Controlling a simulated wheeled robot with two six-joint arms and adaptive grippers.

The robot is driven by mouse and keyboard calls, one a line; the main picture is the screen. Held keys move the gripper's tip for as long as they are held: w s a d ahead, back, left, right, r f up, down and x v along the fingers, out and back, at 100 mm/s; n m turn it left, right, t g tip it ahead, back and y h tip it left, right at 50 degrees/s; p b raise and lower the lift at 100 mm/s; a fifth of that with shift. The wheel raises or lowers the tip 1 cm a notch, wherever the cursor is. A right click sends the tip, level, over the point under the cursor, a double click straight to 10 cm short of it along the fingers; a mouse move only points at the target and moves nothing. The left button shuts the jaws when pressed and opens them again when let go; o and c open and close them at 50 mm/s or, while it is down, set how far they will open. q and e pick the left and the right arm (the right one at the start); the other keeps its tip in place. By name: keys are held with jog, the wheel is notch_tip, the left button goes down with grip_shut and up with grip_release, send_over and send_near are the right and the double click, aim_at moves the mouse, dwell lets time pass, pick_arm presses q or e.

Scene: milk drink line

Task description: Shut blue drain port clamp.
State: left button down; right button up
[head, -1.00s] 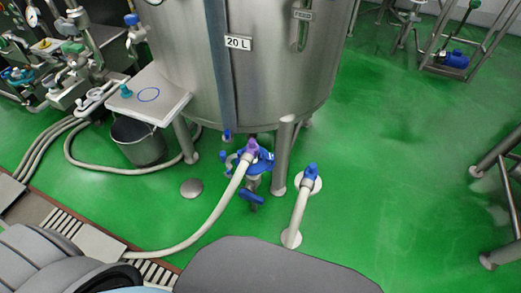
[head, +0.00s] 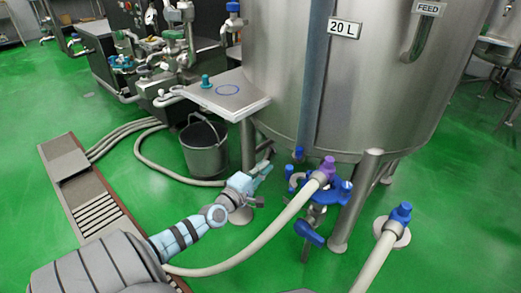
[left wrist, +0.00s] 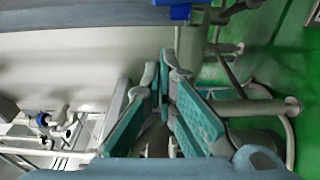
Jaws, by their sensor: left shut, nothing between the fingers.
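The steel tank's (head: 270,75) drain port hangs under its base, with blue clamp parts (head: 341,191) around it. A purple fitting (head: 327,166) on a pale hose (head: 285,217) sits at the port, and a blue valve handle (head: 308,233) hangs below. I cannot tell from here whether the clamp is open or closed. My left gripper (head: 264,168) is shut and empty, left of the port and apart from it. In the left wrist view its teal fingers (left wrist: 165,85) meet, with a blue part (left wrist: 181,11) at the top edge. My right gripper is out of view.
A metal bucket (head: 204,150) stands below a side shelf (head: 226,95), behind my left arm. Tank legs (head: 355,205) flank the port. A second pipe with a blue cap (head: 400,213) rises at right. Hoses and a floor grate (head: 95,205) lie left.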

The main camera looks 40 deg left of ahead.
pick_arm(q)
jog(key=w+b, duration=0.2)
jog(key=w, duration=0.4)
jog(key=s+d+p, duration=0.2)
jog(key=shift+d+p, duration=0.3)
jog(key=shift+p, duration=0.05)
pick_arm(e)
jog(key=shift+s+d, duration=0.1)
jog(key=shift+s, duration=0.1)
pick_arm(q)
jog(key=shift+f, duration=0.1)
jog(key=shift+s, duration=0.1)
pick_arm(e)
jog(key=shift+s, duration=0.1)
